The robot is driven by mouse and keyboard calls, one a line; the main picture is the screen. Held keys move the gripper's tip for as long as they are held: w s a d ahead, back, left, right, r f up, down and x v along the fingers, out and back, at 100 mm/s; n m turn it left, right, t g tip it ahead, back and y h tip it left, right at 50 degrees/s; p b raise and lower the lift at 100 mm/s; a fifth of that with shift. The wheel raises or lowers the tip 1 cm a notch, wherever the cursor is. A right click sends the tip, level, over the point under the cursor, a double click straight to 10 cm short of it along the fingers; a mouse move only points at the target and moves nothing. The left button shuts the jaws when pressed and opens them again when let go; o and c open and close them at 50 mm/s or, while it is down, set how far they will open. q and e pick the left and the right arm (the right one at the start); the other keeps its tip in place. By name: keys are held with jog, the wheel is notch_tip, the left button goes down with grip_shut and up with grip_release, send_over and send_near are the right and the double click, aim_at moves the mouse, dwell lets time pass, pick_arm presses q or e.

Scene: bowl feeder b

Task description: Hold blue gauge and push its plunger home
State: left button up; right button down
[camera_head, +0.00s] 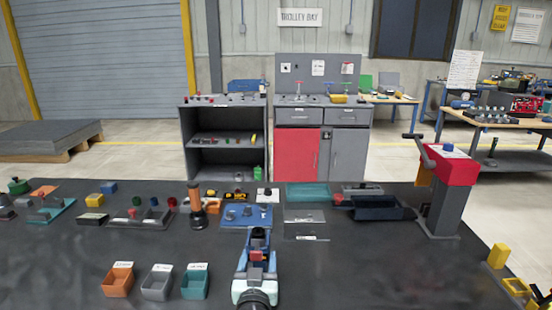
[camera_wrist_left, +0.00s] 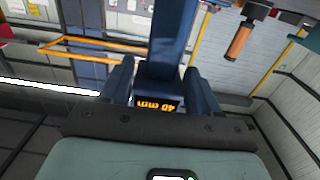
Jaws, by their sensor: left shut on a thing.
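My left gripper (camera_head: 257,246) is over the front middle of the dark bench, with its arm coming in from the bottom edge. In the left wrist view its two dark fingers (camera_wrist_left: 155,82) are shut on the blue gauge (camera_wrist_left: 170,45). The gauge is a long dark blue body with a lit orange display reading 40 mm, shown upside down. In the head view the gauge is small and mostly hidden by the gripper. I cannot make out its plunger or how far it stands out. My right gripper is not in view.
A blue tray (camera_head: 234,224) with small parts lies just beyond my gripper. An orange-handled tool (camera_head: 195,199) stands to its left. Orange (camera_head: 117,286), grey (camera_head: 157,288) and teal (camera_head: 195,290) bins sit front left. A red-topped press (camera_head: 446,165) stands right.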

pick_arm(q)
jog(key=shift+f, duration=0.2)
jog(key=o, duration=1.6)
jog(key=shift+s+r, duration=0.1)
jog(key=shift+s, duration=0.05)
jog(key=shift+s+a+p, duration=0.1)
jog(key=shift+s+p, duration=0.6)
jog(key=shift+s, duration=9.2)
